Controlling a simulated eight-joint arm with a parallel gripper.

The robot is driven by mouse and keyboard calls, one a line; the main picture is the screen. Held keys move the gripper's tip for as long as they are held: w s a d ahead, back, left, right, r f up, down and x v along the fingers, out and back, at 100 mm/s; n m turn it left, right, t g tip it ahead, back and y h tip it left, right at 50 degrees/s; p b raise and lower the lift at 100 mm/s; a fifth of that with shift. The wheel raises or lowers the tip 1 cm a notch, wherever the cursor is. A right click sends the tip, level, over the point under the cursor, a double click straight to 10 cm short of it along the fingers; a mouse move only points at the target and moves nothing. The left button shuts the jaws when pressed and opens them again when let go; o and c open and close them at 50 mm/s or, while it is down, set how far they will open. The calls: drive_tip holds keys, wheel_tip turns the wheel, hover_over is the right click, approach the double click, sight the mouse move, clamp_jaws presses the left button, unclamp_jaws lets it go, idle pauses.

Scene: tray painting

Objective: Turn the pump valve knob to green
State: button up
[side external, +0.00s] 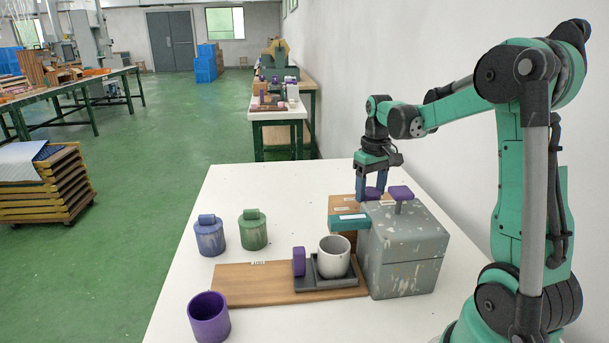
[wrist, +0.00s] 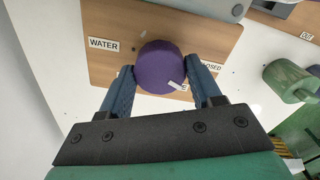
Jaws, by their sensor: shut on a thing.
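The pump valve knob is a round purple knob (wrist: 158,66) on a wooden board (wrist: 105,20). In the side view it (side external: 373,192) is partly hidden behind the grey speckled box. My gripper (side external: 373,190) reaches down over it; in the wrist view its two blue fingers (wrist: 160,72) are shut on the knob's sides. A white mark on the knob points to the lower right. A label reading WATER (wrist: 103,43) is left of the knob, and a partly covered CLOSED label (wrist: 211,68) is right. Another label below the knob is mostly hidden.
The grey box (side external: 405,250) with a purple handle (side external: 400,193) stands close beside my gripper. A white cup (side external: 334,257) sits on a dark tray in front. Blue (side external: 209,237) and green (side external: 253,231) lidded pots and a purple cup (side external: 208,317) stand left.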

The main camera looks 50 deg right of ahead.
drive_tip(key=m, duration=0.4)
drive_tip(key=shift+m, duration=0.3)
drive_tip(key=m, duration=1.4)
drive_tip(key=shift+m, duration=0.3)
drive_tip(key=o, duration=1.3)
drive_tip(key=shift+r, duration=0.1)
